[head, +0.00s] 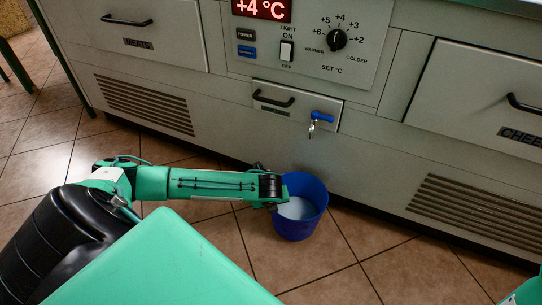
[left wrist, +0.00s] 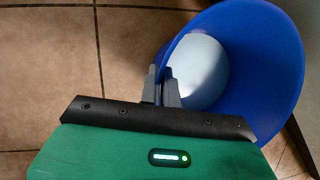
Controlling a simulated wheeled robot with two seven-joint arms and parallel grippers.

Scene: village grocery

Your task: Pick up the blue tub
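The blue tub (head: 301,222) is an open round tub with a pale inside bottom, near the front of the counter. It shows upright in the head view, and I cannot tell whether it touches the floor. In the left wrist view the tub (left wrist: 262,65) fills the upper right. My left gripper (head: 276,203) is at the tub's left rim. In the left wrist view its fingers (left wrist: 161,86) are close together, one outside and one inside the tub, with the wall pinched between them. My right gripper is not in view.
The grey counter front (head: 250,135) stands just behind the tub, with a small handled drawer (head: 296,104) and a blue tap (head: 321,117) above it. Tiled floor (head: 400,270) is clear to the right. Thin green legs (head: 15,68) stand at far left.

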